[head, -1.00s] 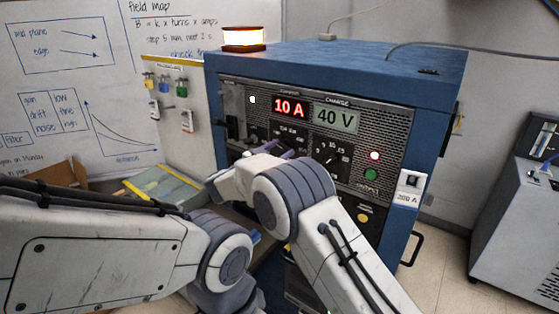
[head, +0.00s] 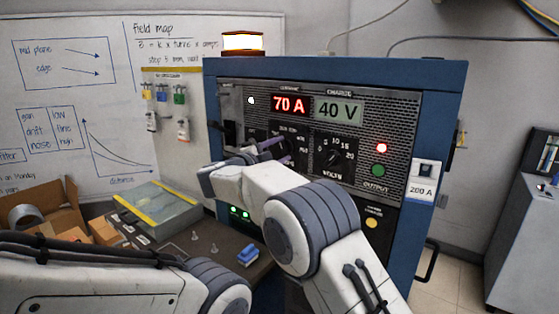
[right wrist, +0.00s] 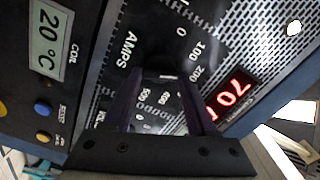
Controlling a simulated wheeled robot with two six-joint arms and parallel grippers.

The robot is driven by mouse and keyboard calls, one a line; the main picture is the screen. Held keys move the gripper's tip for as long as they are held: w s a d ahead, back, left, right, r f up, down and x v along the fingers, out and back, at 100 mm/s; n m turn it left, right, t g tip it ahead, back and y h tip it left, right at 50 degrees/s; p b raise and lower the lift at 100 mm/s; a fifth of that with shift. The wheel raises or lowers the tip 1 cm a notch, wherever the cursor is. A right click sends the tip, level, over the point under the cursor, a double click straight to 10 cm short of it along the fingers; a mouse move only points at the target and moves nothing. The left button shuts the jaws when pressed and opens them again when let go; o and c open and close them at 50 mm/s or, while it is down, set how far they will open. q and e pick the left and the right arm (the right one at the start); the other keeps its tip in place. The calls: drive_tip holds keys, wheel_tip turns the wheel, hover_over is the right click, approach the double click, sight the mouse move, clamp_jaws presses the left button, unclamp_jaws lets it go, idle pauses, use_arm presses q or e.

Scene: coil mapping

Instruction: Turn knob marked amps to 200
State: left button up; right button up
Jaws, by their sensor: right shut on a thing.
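The blue power supply cabinet (head: 440,120) stands ahead, with a red readout (head: 289,104) showing 70 A beside a 40 V readout (head: 338,114). My right gripper (head: 270,146) is at the panel below the red readout, shut on the dark amps knob. In the right wrist view, the knob (right wrist: 158,58) is between the fingers beside the word AMPS. Scale marks 0, 100 and 200 show there; the knob's pointer is too dark to read. My wrist hides much of the dial in the head view. My left gripper is outside the head view.
The volts knob (head: 335,156) is right of my gripper. A tag reading 200 A (head: 422,190) hangs on the cabinet's right edge. A bench below holds a grey-green box (head: 160,210) and a blue object (head: 248,254). A grey machine (head: 525,240) stands at right.

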drive_tip(key=shift+s+a+f+m+b, duration=0.1)
drive_tip(key=shift+a+f+m+b, duration=0.1)
drive_tip(key=shift+m+b, duration=0.2)
idle(0.3)
drive_tip(key=o, duration=1.4)
drive_tip(key=shift+r, duration=0.1)
drive_tip(key=shift+c, duration=0.2)
drive_tip(key=shift+d, duration=0.1)
drive_tip(key=b+v, duration=0.2)
drive_tip(key=v, duration=0.8)
drive_tip(key=shift+s, duration=0.2)
